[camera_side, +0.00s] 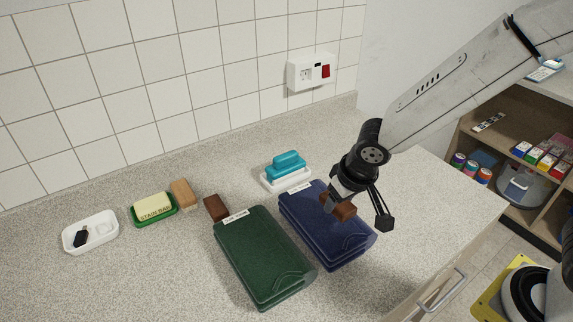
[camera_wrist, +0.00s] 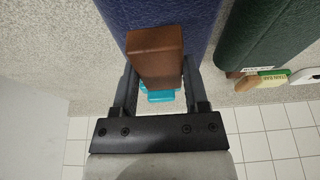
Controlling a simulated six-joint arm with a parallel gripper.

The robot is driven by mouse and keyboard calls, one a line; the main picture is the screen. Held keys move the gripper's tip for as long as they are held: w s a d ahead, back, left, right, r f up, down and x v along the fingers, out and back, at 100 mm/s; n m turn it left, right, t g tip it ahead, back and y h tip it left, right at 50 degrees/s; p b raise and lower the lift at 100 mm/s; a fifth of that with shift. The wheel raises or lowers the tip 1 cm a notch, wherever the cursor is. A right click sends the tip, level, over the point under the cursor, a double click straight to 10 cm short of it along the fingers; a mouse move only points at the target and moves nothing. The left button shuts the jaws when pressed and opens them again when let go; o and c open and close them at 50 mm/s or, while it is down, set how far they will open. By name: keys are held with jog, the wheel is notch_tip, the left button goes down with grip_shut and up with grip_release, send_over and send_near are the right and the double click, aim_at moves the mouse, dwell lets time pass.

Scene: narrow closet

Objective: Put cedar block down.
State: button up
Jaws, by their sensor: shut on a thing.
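A reddish-brown wooden block, which I take as the cedar block (camera_side: 344,210), is between the fingers of my gripper (camera_side: 347,200). In the wrist view the block (camera_wrist: 154,58) sits between both fingers of the gripper (camera_wrist: 158,78), its long side pointing away from the palm. It is over the navy blue folded bag (camera_side: 318,239), which also fills the top of the wrist view (camera_wrist: 200,15). I cannot tell whether the block touches the bag. A second, darker brown block (camera_side: 215,209) lies at the far left edge of the green folded bag (camera_side: 262,262).
A tan block (camera_side: 183,193), a stain bar on a green dish (camera_side: 154,208) and a white tray (camera_side: 91,232) stand left. The counter is clear at its right end. A tiled wall closes the back.

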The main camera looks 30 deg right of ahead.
aim_at(343, 205)
jog(key=shift+f, duration=1.8)
jog(key=shift+f, duration=0.1)
jog(key=o, duration=1.2)
jog(key=shift+o, duration=0.2)
jog(key=v, duration=1.2)
jog(key=s+d+f, duration=0.4)
jog(key=d+f, duration=0.3)
jog(key=d, duration=0.4)
jog(key=shift+s+d+g, duration=0.15)
jog(key=shift+s+g, duration=0.1)
jog(key=shift+g, duration=0.15)
